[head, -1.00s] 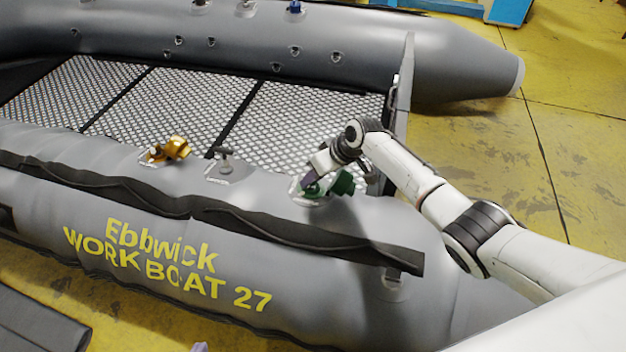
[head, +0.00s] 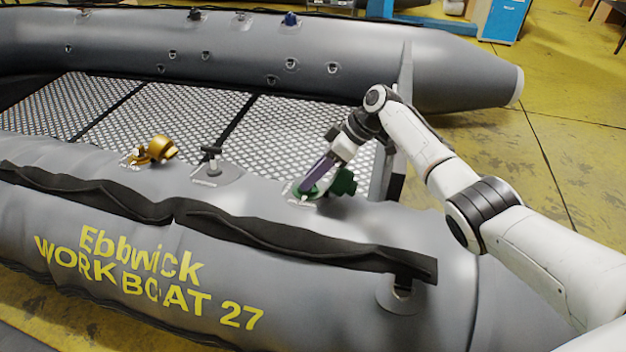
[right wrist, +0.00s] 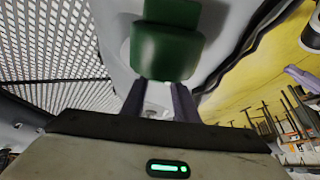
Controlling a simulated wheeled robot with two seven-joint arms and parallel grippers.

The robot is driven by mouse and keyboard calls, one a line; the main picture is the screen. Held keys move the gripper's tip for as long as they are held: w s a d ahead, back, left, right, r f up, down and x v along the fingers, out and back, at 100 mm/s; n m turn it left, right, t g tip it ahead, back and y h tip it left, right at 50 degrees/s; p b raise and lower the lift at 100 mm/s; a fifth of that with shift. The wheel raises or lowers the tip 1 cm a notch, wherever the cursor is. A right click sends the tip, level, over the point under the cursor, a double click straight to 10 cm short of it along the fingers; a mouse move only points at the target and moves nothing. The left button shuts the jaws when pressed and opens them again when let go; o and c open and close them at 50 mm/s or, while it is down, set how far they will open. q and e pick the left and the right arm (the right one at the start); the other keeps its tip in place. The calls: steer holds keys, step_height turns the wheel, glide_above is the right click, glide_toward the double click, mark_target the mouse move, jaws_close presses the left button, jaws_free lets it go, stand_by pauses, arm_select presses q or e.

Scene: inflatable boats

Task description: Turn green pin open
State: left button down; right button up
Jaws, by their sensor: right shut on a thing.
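The green valve fitting sits on the near grey tube of the boat, with its green cap (head: 344,183) to the right of my right gripper (head: 307,194). In the head view the gripper's purple fingers slant down to the fitting's green base. In the right wrist view the green cap (right wrist: 167,48) is just beyond the fingers (right wrist: 158,100). They are shut on the green pin, which is mostly hidden between them. A lilac piece (right wrist: 303,77) at the right of the wrist view looks like a fingertip of my left gripper; its opening does not show.
An orange fitting (head: 153,150) and a black fitting (head: 211,160) stand farther left on the same tube. The perforated deck (head: 180,105) lies behind. The boat's upright end board (head: 397,165) stands close to my right arm.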

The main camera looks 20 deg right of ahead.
stand_by(0.3)
steer(key=o, duration=1.1)
steer(key=shift+c, duration=0.2)
steer(key=shift+d+r, duration=0.2)
steer(key=shift+r, duration=0.15)
arm_select(q)
steer(key=a+r+p, duration=0.1)
steer(key=a+r+n+t+p, duration=0.1)
steer(key=p, duration=0.1)
steer(key=shift+s+y+p, duration=0.25)
steer(key=shift+y+p, duration=0.05)
arm_select(e)
steer(key=v, duration=0.9)
steer(key=shift+s+d+r, duration=0.15)
